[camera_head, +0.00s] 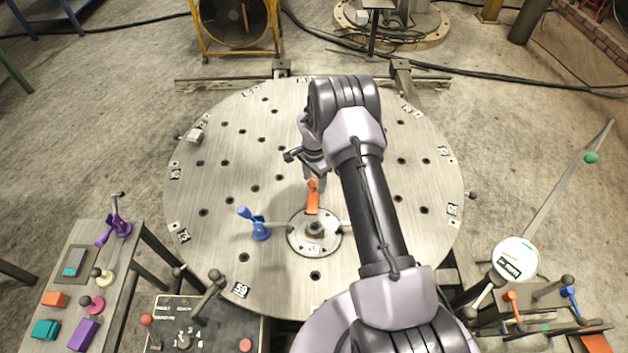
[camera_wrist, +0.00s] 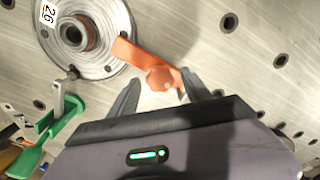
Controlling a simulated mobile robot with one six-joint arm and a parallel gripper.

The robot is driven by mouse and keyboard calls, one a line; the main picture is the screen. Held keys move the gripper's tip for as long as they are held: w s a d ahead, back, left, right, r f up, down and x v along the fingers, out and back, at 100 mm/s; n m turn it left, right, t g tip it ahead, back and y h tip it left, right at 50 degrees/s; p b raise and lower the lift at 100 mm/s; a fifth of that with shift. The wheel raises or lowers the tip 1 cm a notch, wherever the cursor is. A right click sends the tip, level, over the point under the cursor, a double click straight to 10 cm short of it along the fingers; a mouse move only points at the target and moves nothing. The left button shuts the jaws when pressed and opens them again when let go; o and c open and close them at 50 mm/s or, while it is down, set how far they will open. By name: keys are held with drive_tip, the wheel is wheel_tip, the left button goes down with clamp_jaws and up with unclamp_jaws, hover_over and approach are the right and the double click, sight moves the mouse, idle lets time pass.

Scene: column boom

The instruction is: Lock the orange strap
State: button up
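The orange strap (camera_head: 313,200) lies at the far edge of the round central hub (camera_head: 300,240) on the metal table. In the wrist view the orange strap (camera_wrist: 140,55) has its flat end over the hub flange (camera_wrist: 100,18) and its rounded end, with a knob, between my fingers. My gripper (camera_wrist: 161,78) is open, with one finger on each side of that rounded end. Contact with the fingers cannot be told.
A blue clamp (camera_head: 258,226) stands left of the hub. A green clamp (camera_wrist: 50,122) shows at the lower left of the wrist view. Side benches with coloured blocks and knobs (camera_head: 84,332) stand at the front left. The table's left half is mostly clear.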

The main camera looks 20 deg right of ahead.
sight(314, 183)
wheel_tip(314, 183, up, 17)
drive_tip(key=p, duration=0.3)
drive_tip(key=shift+r, duration=0.2)
drive_tip(key=shift+f, duration=0.1)
